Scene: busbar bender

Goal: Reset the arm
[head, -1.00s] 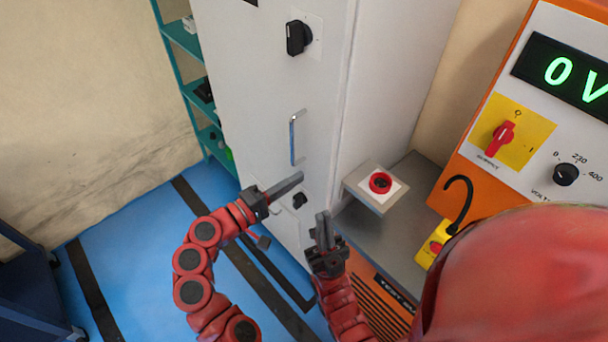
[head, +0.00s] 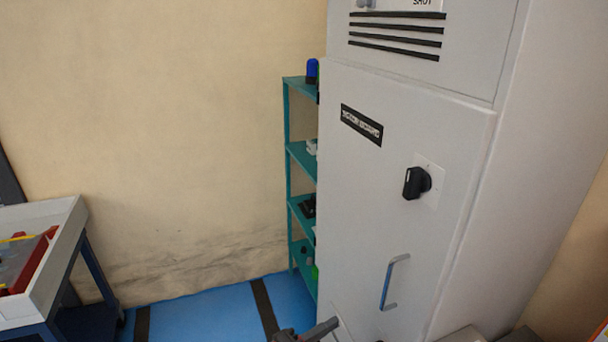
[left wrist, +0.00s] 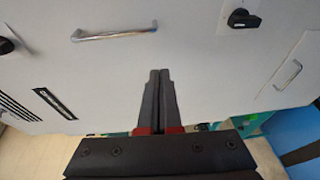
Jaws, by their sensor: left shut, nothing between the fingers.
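My left gripper (head: 325,327) shows only as a dark finger at the bottom edge of the head view, in front of the lower part of the grey cabinet. In the left wrist view its two dark fingers (left wrist: 158,85) lie together, shut and empty. They point at the pale cabinet front (left wrist: 190,45) and touch no handle that I can see. The rest of my left arm is below the head view. My right gripper is in no current view.
The tall cabinet (head: 390,225) carries a black rotary knob (head: 416,182) and a metal handle (head: 393,282). Teal shelves (head: 298,150) stand behind it. A blue-legged cart (head: 62,268) with a grey tray is at left. Blue floor (head: 200,310) between is clear.

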